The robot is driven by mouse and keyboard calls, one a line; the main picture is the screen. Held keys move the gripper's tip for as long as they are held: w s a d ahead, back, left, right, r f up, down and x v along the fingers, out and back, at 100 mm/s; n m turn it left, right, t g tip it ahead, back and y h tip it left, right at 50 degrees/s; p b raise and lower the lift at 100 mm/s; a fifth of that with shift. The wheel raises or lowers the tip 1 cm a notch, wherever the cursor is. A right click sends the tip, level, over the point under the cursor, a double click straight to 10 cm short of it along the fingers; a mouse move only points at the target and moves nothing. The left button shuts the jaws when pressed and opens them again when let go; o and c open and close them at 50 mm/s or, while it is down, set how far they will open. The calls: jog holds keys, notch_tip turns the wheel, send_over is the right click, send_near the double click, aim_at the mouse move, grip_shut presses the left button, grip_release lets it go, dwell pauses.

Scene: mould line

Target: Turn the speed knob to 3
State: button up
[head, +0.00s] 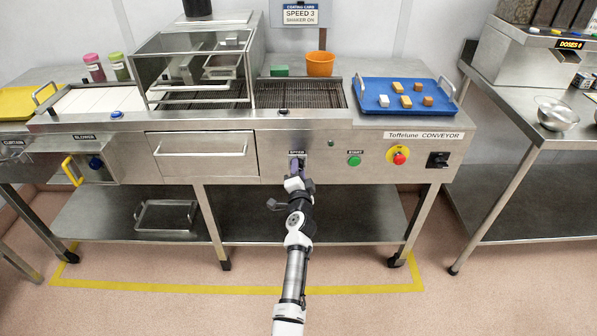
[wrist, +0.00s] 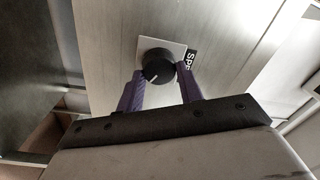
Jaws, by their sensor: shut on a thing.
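The speed knob (wrist: 158,66) is a round black dial with a white pointer line, on a pale square plate on the steel front panel. In the wrist view its pointer line aims toward the lower part of the picture, between my fingers; the scale numbers cannot be read. My gripper (wrist: 161,84) has purple fingers on both sides of the knob and is shut on it. In the head view my gripper (head: 297,165) covers the knob below the speed label (head: 297,153). A sign (head: 299,14) above the conveyor reads "SPEED 3" and "SHAKER ON".
Right of the knob on the panel are a green start button (head: 354,160), a red stop button (head: 399,158) on yellow, and a black switch (head: 438,160). A drawer handle (head: 200,153) sticks out on the left. A blue tray (head: 375,112) with several pieces sits above.

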jog(key=o, duration=1)
jog(key=shift+s, duration=0.1)
jog(key=shift+s+d+f+p, duration=0.15)
jog(key=shift+s+p, duration=1.25)
jog(key=shift+s, duration=2)
jog(key=shift+s+d+f+p, duration=0.15)
jog(key=shift+s+p, duration=1.2)
jog(key=shift+s, duration=2.05)
jog(key=shift+a, duration=0.1)
